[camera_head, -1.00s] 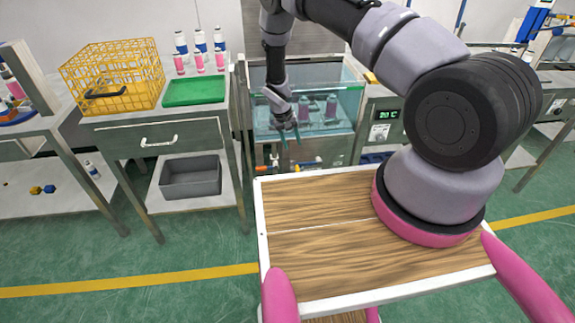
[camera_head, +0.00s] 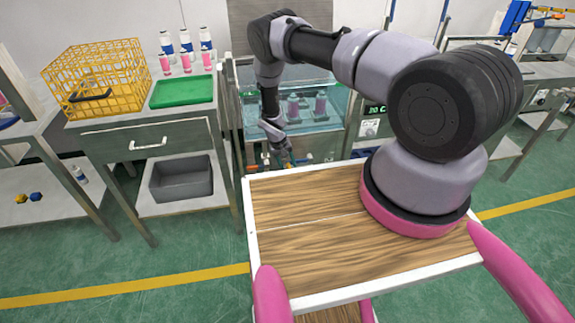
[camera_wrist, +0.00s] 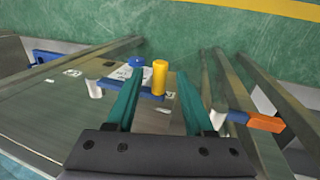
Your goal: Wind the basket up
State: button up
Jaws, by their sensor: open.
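The water tank (camera_head: 340,100) stands behind my tray, with pink cans (camera_head: 320,106) standing in it; the basket holding them is hard to make out. In the wrist view a crank with an upright yellow handle (camera_wrist: 160,78) sits on a blue bar (camera_wrist: 112,86), beside a blue knob (camera_wrist: 136,62). My gripper (camera_wrist: 158,76) is open, its two teal fingers either side of the yellow handle, with gaps visible on both sides. In the head view my gripper (camera_head: 287,157) is low at the tank's front, where the crank is hidden or too small to tell.
A blue lever with an orange end (camera_wrist: 264,123) lies right of the crank. A yellow wire basket (camera_head: 98,80) and green tray (camera_head: 181,92) sit on the left table (camera_head: 150,135), with a grey bin (camera_head: 181,182) below. My wooden-topped tray lies in front of the tank.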

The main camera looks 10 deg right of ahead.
jog(key=shift+f, duration=0.1)
grip_shut()
dwell(1.4)
